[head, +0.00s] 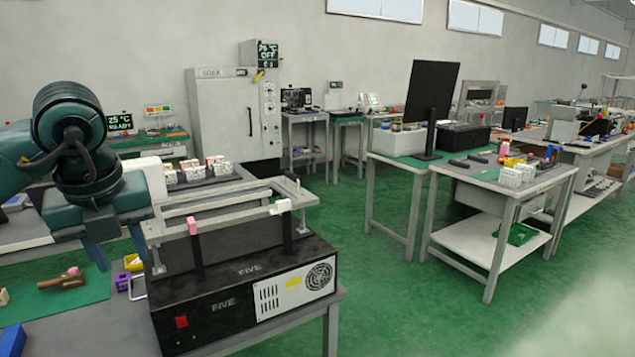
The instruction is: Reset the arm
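A black box marked FIVE (250,290) stands on the near table, with a red switch and a round fan grille on its front. A pale metal frame (225,205) is mounted above it on posts. Two dark upright bars rise in front of the frame, one with a pink tip (193,226) and one with a white tip (281,206). I cannot tell which part is the arm of the task. My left gripper (117,246) points down just left of the box, its two fingers apart, with nothing seen between them. My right gripper is out of view.
Left of the box are a yellow-and-purple item (128,272), a green mat (60,292) with a brown tool, and a blue block (12,340). Small boxes (215,165) stand behind the frame. A second table (510,185) stands right, across clear green floor.

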